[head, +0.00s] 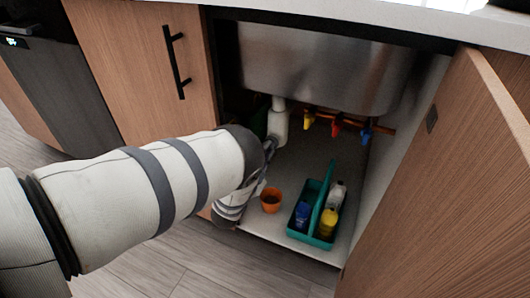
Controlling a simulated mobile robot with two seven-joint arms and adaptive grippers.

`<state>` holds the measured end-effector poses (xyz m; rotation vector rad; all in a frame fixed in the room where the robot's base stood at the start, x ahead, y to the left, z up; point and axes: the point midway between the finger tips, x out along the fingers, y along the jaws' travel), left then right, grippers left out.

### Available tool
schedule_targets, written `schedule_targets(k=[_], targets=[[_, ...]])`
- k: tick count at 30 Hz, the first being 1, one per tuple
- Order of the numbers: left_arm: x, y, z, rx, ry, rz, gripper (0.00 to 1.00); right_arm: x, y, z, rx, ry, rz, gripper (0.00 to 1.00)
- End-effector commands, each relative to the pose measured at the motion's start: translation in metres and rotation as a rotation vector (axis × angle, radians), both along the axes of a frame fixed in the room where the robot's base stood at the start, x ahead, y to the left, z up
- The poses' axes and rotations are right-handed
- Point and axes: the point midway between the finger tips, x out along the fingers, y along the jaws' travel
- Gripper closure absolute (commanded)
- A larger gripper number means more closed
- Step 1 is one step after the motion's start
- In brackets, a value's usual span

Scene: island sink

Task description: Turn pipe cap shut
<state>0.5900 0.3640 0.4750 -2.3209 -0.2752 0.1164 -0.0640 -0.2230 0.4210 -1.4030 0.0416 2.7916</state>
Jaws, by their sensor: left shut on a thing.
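A white drain pipe (279,122) hangs from the sink, inside the open cabinet. My left arm reaches in from the left, and its dark left gripper (270,148) is at the lower end of the pipe. The left gripper is shut on the pipe cap there. The cap itself is largely hidden by the fingers and my wrist, so how far it is turned cannot be seen. My right gripper is not in view.
An orange cup (270,201) stands on the cabinet floor below the pipe. A teal caddy (313,196) with several bottles is to its right. Yellow, red and blue valves (336,127) line the back. An open door (455,190) bounds the right side.

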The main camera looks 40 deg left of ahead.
Motion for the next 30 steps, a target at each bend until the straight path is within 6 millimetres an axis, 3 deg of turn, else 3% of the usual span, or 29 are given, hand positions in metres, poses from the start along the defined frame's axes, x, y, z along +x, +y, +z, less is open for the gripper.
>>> schedule_targets(k=[18,30], targets=[[-0.001,0.0,-0.002,0.533,0.132,0.0,1.0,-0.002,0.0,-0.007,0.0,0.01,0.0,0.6],[-0.001,0.0,-0.002,0.72,0.176,0.001,1.0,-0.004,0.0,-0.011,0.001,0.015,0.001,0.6]])
